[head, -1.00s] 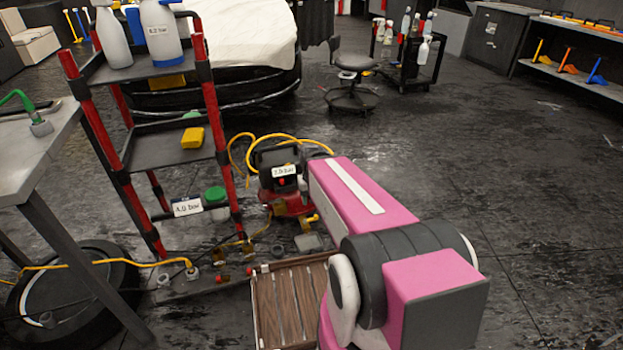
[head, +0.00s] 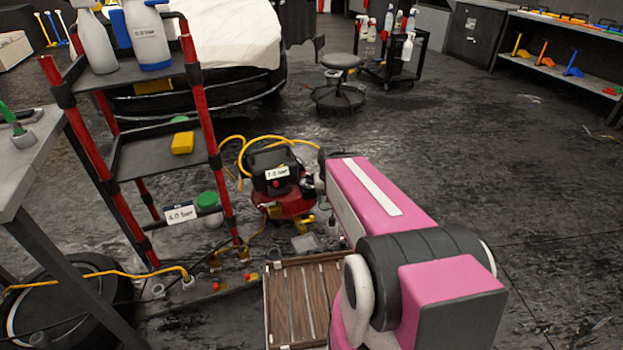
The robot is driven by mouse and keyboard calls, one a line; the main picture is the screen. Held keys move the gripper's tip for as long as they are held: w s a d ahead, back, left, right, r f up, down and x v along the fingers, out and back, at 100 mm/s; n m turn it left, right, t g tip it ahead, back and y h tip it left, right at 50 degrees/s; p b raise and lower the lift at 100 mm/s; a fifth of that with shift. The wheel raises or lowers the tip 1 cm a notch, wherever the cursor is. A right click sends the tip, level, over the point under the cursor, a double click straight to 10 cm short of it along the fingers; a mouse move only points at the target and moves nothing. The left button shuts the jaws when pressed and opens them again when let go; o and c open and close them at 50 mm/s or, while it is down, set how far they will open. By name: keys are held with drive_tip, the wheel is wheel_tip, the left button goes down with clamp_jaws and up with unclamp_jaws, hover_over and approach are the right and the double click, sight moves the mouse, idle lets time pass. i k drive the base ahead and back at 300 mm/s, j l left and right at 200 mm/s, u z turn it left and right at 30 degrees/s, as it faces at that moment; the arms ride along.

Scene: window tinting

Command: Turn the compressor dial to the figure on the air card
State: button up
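The compressor (head: 284,200) is a red and black machine on the floor, with a yellow hose looping over it. A small white label (head: 278,173) on its front seems to read 2.0 or 7.0 bar; a red spot sits just below. The dial itself is too small to make out. A white card reading 4.0 bar (head: 180,215) hangs low on the rack, left of the compressor. Another label (head: 146,31), on a bottle, is hard to read. My pink arm reaches to the compressor's right side. My gripper is hidden behind the arm, so its contact and opening do not show.
The red-posted rack (head: 140,157) stands left of the compressor. A wooden slatted crate (head: 297,300) lies in front, with small fittings (head: 220,262) beside it. A tyre (head: 85,310) and a table (head: 30,165) are at left.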

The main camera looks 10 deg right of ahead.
sight(310, 178)
drive_tip(key=u, duration=1.4)
drive_tip(key=z, duration=1.4)
drive_tip(key=j, duration=0.65)
drive_tip(key=k+u, duration=0.05)
